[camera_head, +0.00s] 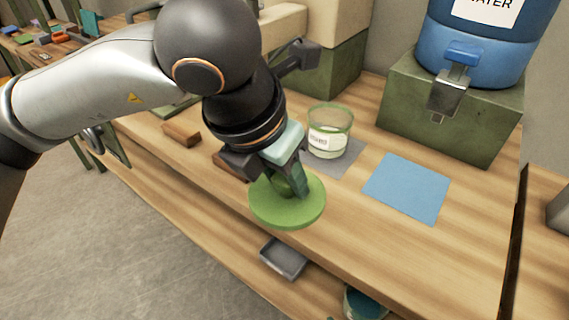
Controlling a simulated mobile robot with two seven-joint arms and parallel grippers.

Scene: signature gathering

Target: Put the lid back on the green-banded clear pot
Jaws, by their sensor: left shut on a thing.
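The clear pot (328,141) with a green band at its rim stands upright and open on a grey mat (346,160) on the wooden bench. It bears a white label, and its lower part looks pale. The round green lid (287,212) is in front of the pot, toward the bench's near edge. My left gripper (290,186) reaches down over the lid and is shut on its knob, which the fingers partly hide. The lid looks roughly level; I cannot tell how far above the bench it is. My right gripper is not in view.
A blue mat (407,187) lies flat on the bench to the right. A blue water container (478,45) with a tap sits on a green block (440,108) behind it. A brown block (182,134) lies on the left. A grey tray (283,258) is below the bench edge.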

